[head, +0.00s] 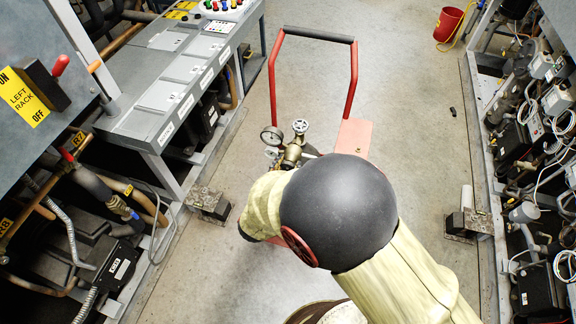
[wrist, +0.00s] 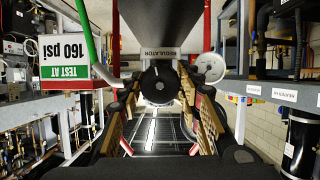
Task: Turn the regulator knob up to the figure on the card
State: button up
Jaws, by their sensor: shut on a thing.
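The black regulator knob (wrist: 158,84) is in the middle of the wrist view, under a plate marked REGULATOR (wrist: 158,52). My gripper (wrist: 160,98) has one finger on each side of the knob and is shut on it. The card (wrist: 63,48) at the left of the wrist view reads TEST AT 160 psi. My arm hides the knob and gripper there.
A red hand cart frame (head: 354,75) stands around the valve and gauge. Grey racks with pipes line the left (head: 165,80) and right (head: 530,130). A red bucket (head: 448,24) is at the back right. The floor between is mostly clear.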

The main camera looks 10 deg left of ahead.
jog(key=shift+m, duration=0.4)
jog(key=o, duration=1.2)
jog(key=shift+s, duration=0.1)
jog(key=v, duration=1.1)
jog(key=shift+s+d+r, duration=0.2)
jog(key=shift+s, duration=0.15)
